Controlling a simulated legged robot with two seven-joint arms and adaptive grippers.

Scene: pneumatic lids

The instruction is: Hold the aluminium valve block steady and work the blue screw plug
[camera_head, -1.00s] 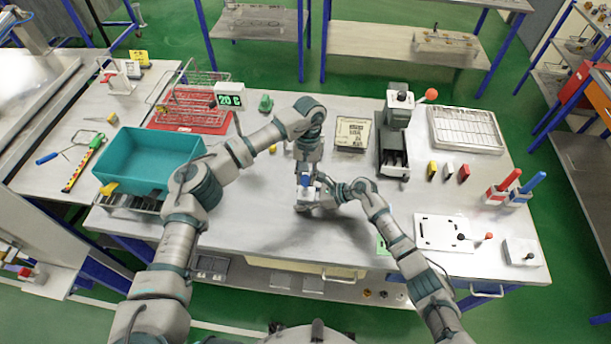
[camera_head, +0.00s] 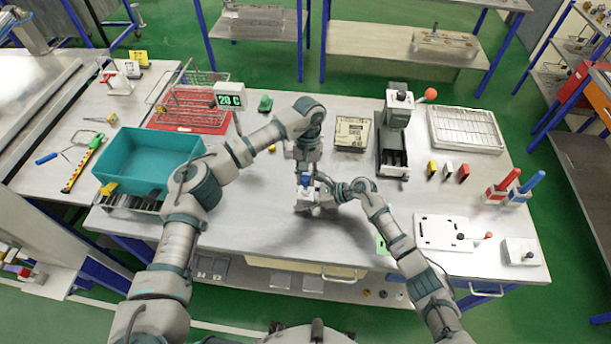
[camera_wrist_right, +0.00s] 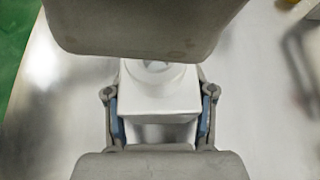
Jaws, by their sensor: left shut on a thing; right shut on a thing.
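The aluminium valve block (camera_head: 304,206) stands on the workbench near the middle, mostly hidden by my grippers. In the right wrist view it is a pale block (camera_wrist_right: 158,98) with a round top part, between two fingers with blue pads. My right gripper (camera_head: 320,197) is shut on the block from the right; its fingers (camera_wrist_right: 159,122) lie on either side of it. My left gripper (camera_head: 306,176) points down from above and is shut at the blue screw plug (camera_head: 306,181) on top of the block. Only a small blue patch shows there.
A teal bin (camera_head: 150,160) stands to the left, and a red tray with a wire rack (camera_head: 195,110) behind it. A press with a red-knobbed lever (camera_head: 398,110) stands at the back right. A white plate (camera_head: 445,232) lies at the right. The bench in front of the block is clear.

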